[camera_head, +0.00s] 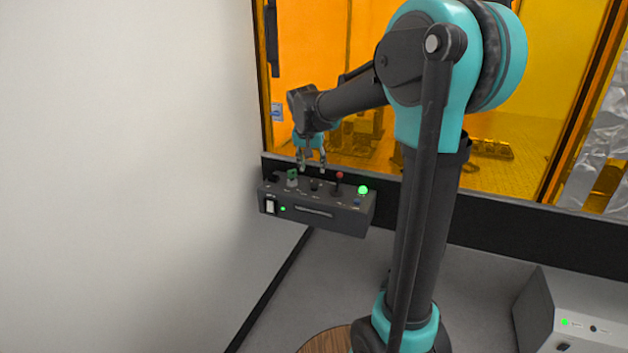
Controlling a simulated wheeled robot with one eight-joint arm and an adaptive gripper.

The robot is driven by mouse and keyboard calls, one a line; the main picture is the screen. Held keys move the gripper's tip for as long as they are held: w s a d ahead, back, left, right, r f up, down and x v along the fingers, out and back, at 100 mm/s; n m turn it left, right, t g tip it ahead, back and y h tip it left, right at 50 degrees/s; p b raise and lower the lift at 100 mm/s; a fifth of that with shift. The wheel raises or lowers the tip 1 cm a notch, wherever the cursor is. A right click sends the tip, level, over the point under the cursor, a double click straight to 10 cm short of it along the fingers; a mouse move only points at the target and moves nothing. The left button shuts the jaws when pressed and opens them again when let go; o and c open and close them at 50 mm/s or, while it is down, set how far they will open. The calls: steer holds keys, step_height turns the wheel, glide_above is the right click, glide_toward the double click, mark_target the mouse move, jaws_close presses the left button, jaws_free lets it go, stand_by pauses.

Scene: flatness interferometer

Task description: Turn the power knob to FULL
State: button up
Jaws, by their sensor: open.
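A dark control box (272,205) is fixed below the amber window and carries several controls on its top. A small black knob (314,185) sits near the middle of the top; it may be the power knob, but the labels are too small to read and its setting cannot be told. My gripper (312,168) points down just above the box with its fingers spread and nothing between them. The black knob lies below the gap between the fingertips. Whether a finger touches anything cannot be told.
A green control (292,178) stands left of the black knob, close to the left finger. A red-topped lever (339,178) and a lit green lamp (363,190) stand to the right. A white switch (270,207) is on the front. A grey unit (570,315) stands at lower right.

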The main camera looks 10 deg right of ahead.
mark_target(315, 181)
steer(key=x, duration=0.7)
steer(key=shift+w+f, duration=0.1)
steer(key=shift+f, duration=0.25)
jaws_close()
steer(key=shift+n, duration=0.3)
steer(key=n+y, duration=0.1)
steer(key=n, duration=0.1)
steer(key=n+y, duration=0.1)
steer(key=n, duration=0.3)
steer(key=shift+d+y, duration=0.25)
steer(key=shift+y, duration=0.15)
steer(key=n+y, duration=0.1)
steer(key=n, duration=0.2)
steer(key=n+g+y, duration=0.1)
steer(key=n, duration=0.3)
steer(key=shift+w+d, duration=0.1)
steer(key=shift+n+g, duration=0.3)
